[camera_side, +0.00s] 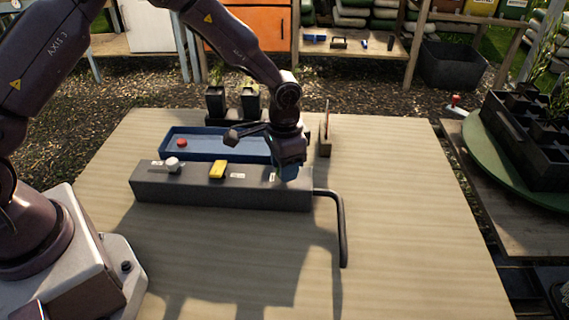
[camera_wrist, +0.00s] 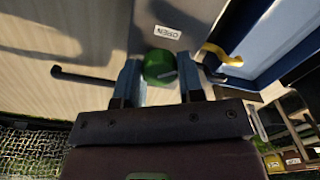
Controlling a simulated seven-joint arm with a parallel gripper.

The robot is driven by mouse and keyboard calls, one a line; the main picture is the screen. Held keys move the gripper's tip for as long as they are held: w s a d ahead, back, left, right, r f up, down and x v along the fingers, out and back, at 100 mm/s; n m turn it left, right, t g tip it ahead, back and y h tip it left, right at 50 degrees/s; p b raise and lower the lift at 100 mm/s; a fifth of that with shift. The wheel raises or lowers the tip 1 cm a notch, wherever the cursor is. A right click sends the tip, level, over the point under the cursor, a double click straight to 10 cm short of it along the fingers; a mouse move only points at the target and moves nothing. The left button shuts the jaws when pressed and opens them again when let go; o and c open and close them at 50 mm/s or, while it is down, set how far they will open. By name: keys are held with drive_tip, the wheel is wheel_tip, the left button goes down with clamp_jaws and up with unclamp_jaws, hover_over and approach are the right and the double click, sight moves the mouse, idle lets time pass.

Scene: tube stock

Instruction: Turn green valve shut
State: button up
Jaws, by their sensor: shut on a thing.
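The green valve (camera_wrist: 160,66) is a round knob on the grey manifold box (camera_side: 222,192). In the wrist view it sits between the two blue fingers of my gripper (camera_wrist: 160,78), which is shut on it. A white label (camera_wrist: 167,32) that seems to read OPEN, upside down, is on the box beside the knob. In the side view my gripper (camera_side: 288,172) points down onto the right end of the box and hides the green valve. How far the knob is turned cannot be told.
A white knob (camera_side: 172,163) and a yellow handle (camera_side: 217,169) are on the box to the left. A blue tray (camera_side: 165,147) with a red piece (camera_side: 182,142) lies behind it. A dark bent pipe (camera_side: 343,230) leaves the right end. The table's right side is clear.

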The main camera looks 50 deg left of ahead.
drive_tip(key=m, duration=0.3)
drive_tip(key=shift+r+m, duration=0.1)
drive_tip(key=shift+m, duration=2.1)
drive_tip(key=o, duration=0.9)
wheel_tip(320, 180, up, 13)
drive_tip(key=shift+f, duration=0.1)
